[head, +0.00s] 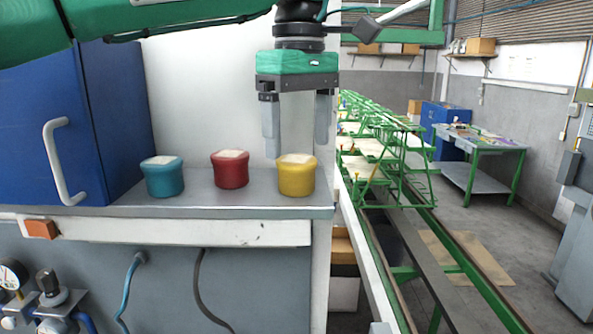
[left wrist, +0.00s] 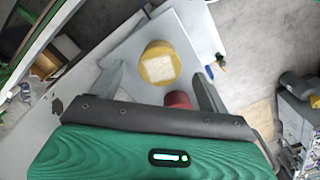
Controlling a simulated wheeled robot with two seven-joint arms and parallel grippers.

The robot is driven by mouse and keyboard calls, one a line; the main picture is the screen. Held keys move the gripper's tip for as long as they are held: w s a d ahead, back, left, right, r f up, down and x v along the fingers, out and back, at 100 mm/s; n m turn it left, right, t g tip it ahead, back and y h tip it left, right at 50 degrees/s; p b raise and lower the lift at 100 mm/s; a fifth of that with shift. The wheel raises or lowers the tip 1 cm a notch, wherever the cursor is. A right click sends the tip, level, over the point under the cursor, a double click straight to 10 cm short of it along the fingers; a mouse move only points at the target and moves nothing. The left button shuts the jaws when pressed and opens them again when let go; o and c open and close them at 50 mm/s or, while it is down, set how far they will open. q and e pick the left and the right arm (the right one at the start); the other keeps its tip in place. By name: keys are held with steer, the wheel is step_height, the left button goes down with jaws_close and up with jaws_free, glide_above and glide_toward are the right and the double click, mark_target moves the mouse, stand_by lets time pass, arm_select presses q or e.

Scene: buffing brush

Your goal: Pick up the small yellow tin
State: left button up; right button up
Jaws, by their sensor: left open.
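The small yellow tin (head: 297,180) stands upright at the right end of a grey shelf, with pale contents at its top. My left gripper (head: 297,148) points down from above with its fingers apart. Its fingertips are close above and behind the tin's top, and I cannot tell whether they touch it. In the left wrist view the yellow tin (left wrist: 159,63) shows beyond the fingers, between their lines, and nothing is held in my left gripper (left wrist: 163,82). My right gripper is not in view.
A red tin (head: 230,172) and a teal tin (head: 163,178) stand left of the yellow one on the shelf (head: 255,203). A blue cabinet (head: 100,120) closes off the left. A white wall rises behind. Right of the shelf edge is a green-framed conveyor (head: 400,180).

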arm_select(q)
steer(key=shift+s+f+p, duration=0.1)
steer(key=shift+f+p, duration=0.3)
steer(key=shift+p, duration=0.15)
step_height(320, 180, down, 3)
steer(key=shift+a+f+p, duration=0.1)
steer(key=shift+p, duration=0.85)
steer(key=shift+f, duration=0.6)
steer(key=c, duration=1.1)
steer(key=shift+r, duration=0.1)
steer(key=shift+r, duration=0.45)
step_height(320, 180, up, 10)
steer(key=b, duration=0.3)
step_height(320, 180, up, 8)
steer(key=f+p, duration=0.1)
steer(key=p, duration=0.1)
glide_above(299, 159)
steer(key=shift+r+p, duration=0.7)
steer(key=shift+r, duration=0.3)
